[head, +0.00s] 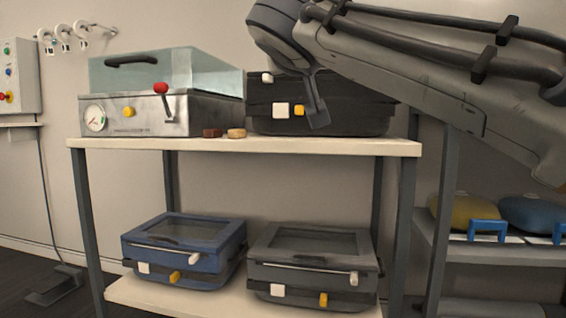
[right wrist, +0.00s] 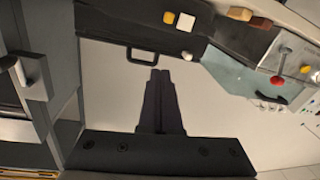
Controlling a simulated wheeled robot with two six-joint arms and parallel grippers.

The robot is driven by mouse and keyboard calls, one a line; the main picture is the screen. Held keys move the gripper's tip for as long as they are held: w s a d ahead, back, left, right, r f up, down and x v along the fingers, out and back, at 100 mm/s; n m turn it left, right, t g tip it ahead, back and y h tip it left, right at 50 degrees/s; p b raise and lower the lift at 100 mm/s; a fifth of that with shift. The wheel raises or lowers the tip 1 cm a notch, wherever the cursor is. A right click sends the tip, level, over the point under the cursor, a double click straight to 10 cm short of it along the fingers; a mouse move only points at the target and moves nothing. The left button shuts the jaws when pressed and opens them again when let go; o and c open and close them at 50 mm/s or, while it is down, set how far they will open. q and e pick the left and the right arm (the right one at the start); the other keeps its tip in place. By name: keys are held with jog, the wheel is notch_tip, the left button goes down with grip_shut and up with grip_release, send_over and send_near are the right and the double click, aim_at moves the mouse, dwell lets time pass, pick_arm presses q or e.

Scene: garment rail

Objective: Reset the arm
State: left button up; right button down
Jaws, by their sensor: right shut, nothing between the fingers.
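My right arm comes in from the upper right of the head view and crosses in front of the dark case on the shelf. Its gripper (head: 318,105) hangs in front of that case and looks narrow there. In the right wrist view its two dark fingers (right wrist: 158,74) are together, with nothing between them. The fingertips point toward the black handle of a dark case, and a gap to it cannot be judged. My left gripper is not in view.
The shelf top (head: 290,146) bears a steel machine with a clear lid (head: 150,75), a dark case (head: 360,115) and two small blocks (head: 236,133). A blue case (head: 185,245) and a grey case (head: 315,265) sit below. Bags (head: 475,213) lie on the right rack.

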jog(key=s+a+f+n+g+y+p, duration=0.15)
jog(key=f+g+p, duration=0.3)
jog(key=f, duration=0.45)
jog(key=s+a+f+n+g+y+p, duration=0.1)
jog(key=s+a+f+n+g+p, duration=0.25)
jog(key=f, duration=0.55)
jog(key=s+d+f+n+g+p, duration=0.1)
jog(key=s+d+f+g+p, duration=0.2)
jog(key=s+f+g+p, duration=0.5)
jog(key=s+d+f+g+p, duration=0.2)
jog(key=s+d+f+p, duration=0.35)
jog(key=s, duration=0.75)
notch_tip(320, 180, up, 36)
jog(key=s+a+p, duration=0.1)
jog(key=p, duration=3.5)
jog(key=shift+a, duration=0.3)
jog(key=shift+s+f, duration=0.1)
